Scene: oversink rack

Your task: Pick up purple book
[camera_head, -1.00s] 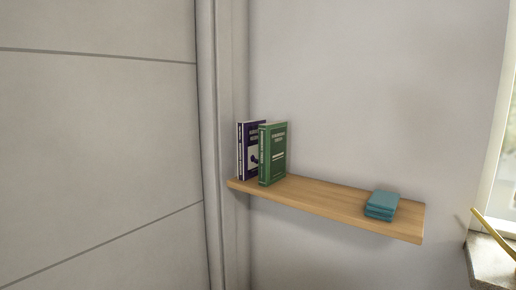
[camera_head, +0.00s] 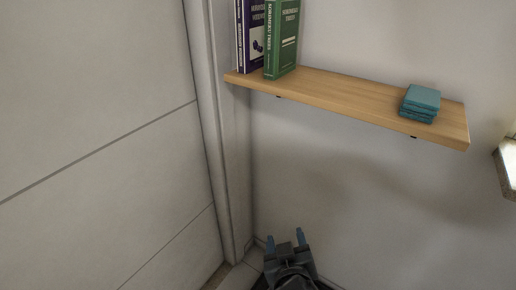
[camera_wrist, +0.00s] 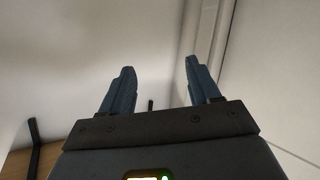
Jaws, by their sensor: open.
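In the head view the purple book (camera_head: 252,38) stands upright at the left end of the wooden shelf (camera_head: 340,98), with its top cut off by the picture edge. A green book (camera_head: 282,42) stands upright just to its right and hides part of its cover. My gripper (camera_head: 285,238) is low in the head view, well below the shelf, open and empty. In the wrist view my gripper (camera_wrist: 158,85) shows two blue fingers apart with nothing between them. The books do not show in the wrist view.
Several teal flat items (camera_head: 420,103) are stacked near the shelf's right end. The shelf middle is clear. A vertical wall edge (camera_head: 220,130) stands close to the books' left. A window ledge (camera_head: 507,165) shows at far right.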

